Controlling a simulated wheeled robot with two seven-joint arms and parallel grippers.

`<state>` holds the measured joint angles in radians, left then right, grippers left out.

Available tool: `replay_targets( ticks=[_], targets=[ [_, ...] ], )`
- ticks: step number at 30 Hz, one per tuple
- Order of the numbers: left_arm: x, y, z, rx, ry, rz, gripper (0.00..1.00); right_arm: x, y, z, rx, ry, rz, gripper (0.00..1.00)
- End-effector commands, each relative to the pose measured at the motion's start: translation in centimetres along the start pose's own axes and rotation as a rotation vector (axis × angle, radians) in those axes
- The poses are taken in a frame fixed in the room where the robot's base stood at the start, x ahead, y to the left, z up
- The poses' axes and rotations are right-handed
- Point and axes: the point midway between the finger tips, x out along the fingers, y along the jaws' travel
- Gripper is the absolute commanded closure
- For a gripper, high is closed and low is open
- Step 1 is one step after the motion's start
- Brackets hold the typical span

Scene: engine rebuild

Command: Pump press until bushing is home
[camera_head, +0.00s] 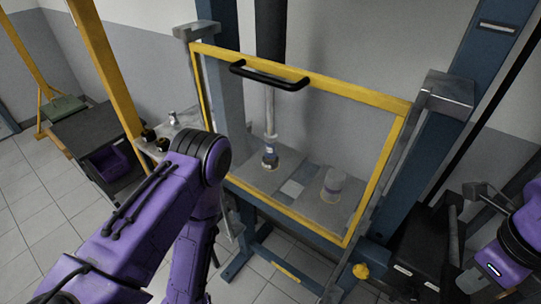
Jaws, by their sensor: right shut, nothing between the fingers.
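The blue-framed press stands in the middle, its yellow-edged clear guard (375,98) closed in front of the bed. Behind the guard, the ram rod (270,112) reaches down to a small dark part with a pale base (269,160), which may be the bushing. I cannot tell how deep it sits. A grey upright lever (453,225) stands by the black pump box (425,245) at the right. My right gripper (474,191) is shut and empty beside the lever top; contact is unclear. My left arm crosses the foreground, and its gripper is out of sight.
A pale cylinder (333,184) stands on the press bed. A black handle (270,75) spans the guard's top. A side table with small parts (172,118) and a dark cabinet (88,135) stand left. The tiled floor (35,215) at left is clear.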

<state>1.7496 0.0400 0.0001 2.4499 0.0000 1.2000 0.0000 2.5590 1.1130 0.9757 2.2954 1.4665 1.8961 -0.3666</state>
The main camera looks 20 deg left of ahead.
Motion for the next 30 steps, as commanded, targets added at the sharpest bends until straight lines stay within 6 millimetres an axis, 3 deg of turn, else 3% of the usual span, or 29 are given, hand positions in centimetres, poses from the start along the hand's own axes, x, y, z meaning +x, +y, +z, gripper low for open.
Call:
replay_targets(
  ticks=[14, 26, 30],
  targets=[
    [0.2, 0.0, 0.1, 0.000, 0.000, 0.000, 0.26, 0.1, 0.0, 0.0, 0.000, 0.000, 0.001, 1.00],
    [1.4, 0.1, 0.6, 0.000, 0.000, 0.000, 0.26, 2.4, 0.0, 0.0, -0.001, 0.000, 0.001, 1.00],
    [2.5, 0.2, 1.0, 0.000, 0.000, 0.000, 0.26, 4.1, 0.0, 0.0, 0.000, 0.001, 0.001, 1.00]
  ],
)
